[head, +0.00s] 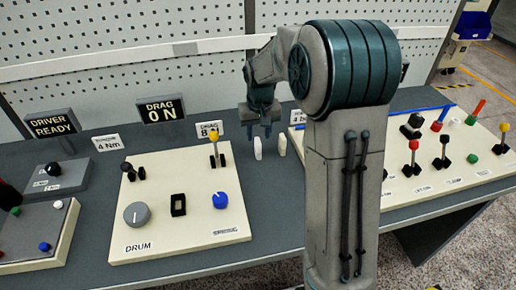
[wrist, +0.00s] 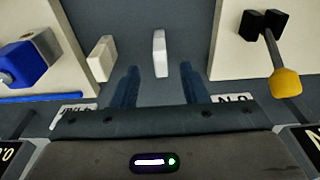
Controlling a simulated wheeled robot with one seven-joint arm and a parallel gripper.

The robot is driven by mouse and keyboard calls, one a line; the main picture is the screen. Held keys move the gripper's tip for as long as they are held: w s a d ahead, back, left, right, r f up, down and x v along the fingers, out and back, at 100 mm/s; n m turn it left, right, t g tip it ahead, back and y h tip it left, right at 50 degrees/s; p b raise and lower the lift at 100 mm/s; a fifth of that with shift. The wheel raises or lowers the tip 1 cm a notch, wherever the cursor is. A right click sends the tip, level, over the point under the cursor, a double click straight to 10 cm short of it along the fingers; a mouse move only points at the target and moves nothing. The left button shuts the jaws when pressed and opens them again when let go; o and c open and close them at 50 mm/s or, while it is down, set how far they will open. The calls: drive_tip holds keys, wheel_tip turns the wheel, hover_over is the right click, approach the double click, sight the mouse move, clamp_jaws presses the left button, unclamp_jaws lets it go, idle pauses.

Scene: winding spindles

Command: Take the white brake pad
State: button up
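The white brake pad (wrist: 160,52) stands upright on the grey bench top in the wrist view. It also shows in the head view (head: 258,148), just below my gripper. My gripper (head: 261,131) points down, with its two dark fingers apart and nothing between them. In the wrist view, the gripper (wrist: 159,76) has one finger to each side of the white pad's line, and the pad shows just beyond the fingertips. A cream pad (wrist: 101,58) stands beside the white one, and also shows in the head view (head: 282,145).
The drum panel (head: 180,240) with a yellow-knobbed lever (head: 213,135) lies left of the pads. Another cream panel (head: 400,195) with coloured levers lies to the right. Signs, including a "DRAG ON" display (head: 161,110), stand behind. Bare bench lies around the pads.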

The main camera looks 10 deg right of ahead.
sight(258, 141)
drive_tip(key=shift+w+f+p, duration=0.2)
drive_tip(key=shift+f, duration=1.25)
drive_tip(key=shift+w+f+p, duration=0.15)
drive_tip(key=shift+w+f, duration=0.05)
drive_tip(key=shift+f, duration=1.25)
clamp_jaws()
